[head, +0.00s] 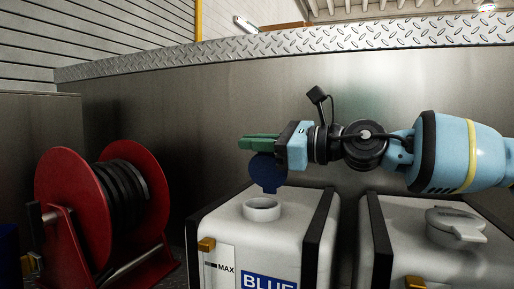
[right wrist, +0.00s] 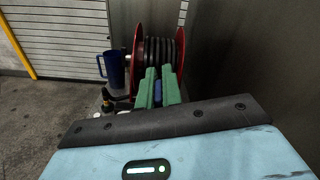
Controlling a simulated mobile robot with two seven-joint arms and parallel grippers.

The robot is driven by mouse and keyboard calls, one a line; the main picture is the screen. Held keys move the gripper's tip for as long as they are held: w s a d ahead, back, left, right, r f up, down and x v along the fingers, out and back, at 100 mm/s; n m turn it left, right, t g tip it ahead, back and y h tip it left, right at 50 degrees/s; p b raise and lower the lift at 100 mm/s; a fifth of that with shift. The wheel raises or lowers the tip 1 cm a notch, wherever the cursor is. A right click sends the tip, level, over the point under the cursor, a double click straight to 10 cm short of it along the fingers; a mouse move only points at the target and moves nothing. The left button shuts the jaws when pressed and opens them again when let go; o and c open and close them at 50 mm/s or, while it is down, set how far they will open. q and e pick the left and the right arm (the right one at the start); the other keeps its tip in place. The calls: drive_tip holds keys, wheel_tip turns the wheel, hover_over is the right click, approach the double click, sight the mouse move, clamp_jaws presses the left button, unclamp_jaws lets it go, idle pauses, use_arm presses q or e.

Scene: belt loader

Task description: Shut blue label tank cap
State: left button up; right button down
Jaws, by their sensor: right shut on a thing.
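The blue label tank (head: 224,222) is a white tank with a blue "BLUE" label (head: 268,281) on its front. Its round white filler neck (head: 262,209) is open on top. The dark blue cap (head: 268,174) stands raised above the back of the neck, on its hinge side. My right gripper (head: 260,143) has green fingers and is shut on the upper part of the cap. In the right wrist view, a sliver of blue shows between the green fingers (right wrist: 159,88). My left gripper is in neither view.
A second white tank (head: 425,235) with a grey-white closed cap (head: 456,224) stands to the right. A red hose reel (head: 75,205) stands at the left. A metal wall runs behind the tanks. A blue jug (right wrist: 115,68) shows near the reel in the right wrist view.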

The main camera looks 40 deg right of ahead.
drive_tip(key=a+b, duration=0.1)
drive_tip(key=s+a+f+n+b, duration=0.1)
drive_tip(key=shift+s+a+f+n+b, duration=0.1)
drive_tip(key=shift+a+f+n+b, duration=0.1)
drive_tip(key=shift+f+n+b, duration=0.15)
drive_tip(key=shift+r, duration=0.1)
drive_tip(key=c, duration=1.6)
unclamp_jaws()
drive_tip(key=shift+o, duration=0.2)
drive_tip(key=shift+r, duration=0.1)
drive_tip(key=shift+d, duration=0.1)
